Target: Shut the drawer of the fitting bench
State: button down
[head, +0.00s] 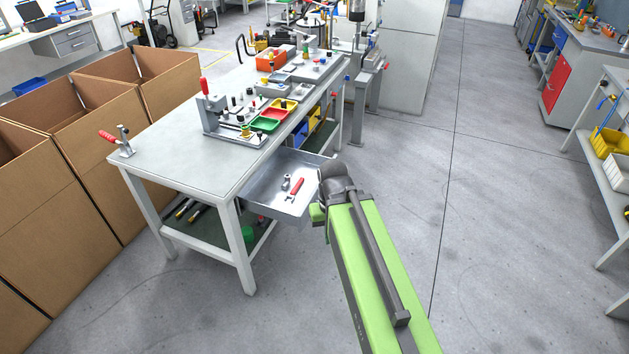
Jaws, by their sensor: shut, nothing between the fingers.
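The fitting bench (171,150) is a light grey table with white legs, left of centre. Its grey metal drawer (268,202) is pulled out from the long side facing the right, below the top. A red-handled tool (296,187) and small metal parts (286,182) lie in the drawer. My green arm rises from the bottom and ends in a dark joint at the drawer's outer right end, covering part of its front. I cannot tell whether the arm touches the drawer. My gripper's fingers do not show; they may be hidden behind the arm.
Tall cardboard boxes (82,130) line the bench's left side. The benchtop carries a red-handled clamp (116,140), coloured trays (265,124) and tools. A lower shelf (196,230) holds more items. Clear grey floor (480,210) lies right of my arm, with shelving (609,140) at the right edge.

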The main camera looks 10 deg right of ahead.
aim_at(263, 195)
jog(key=u, duration=0.65)
jog(key=i, duration=1.15)
jog(key=u, duration=0.15)
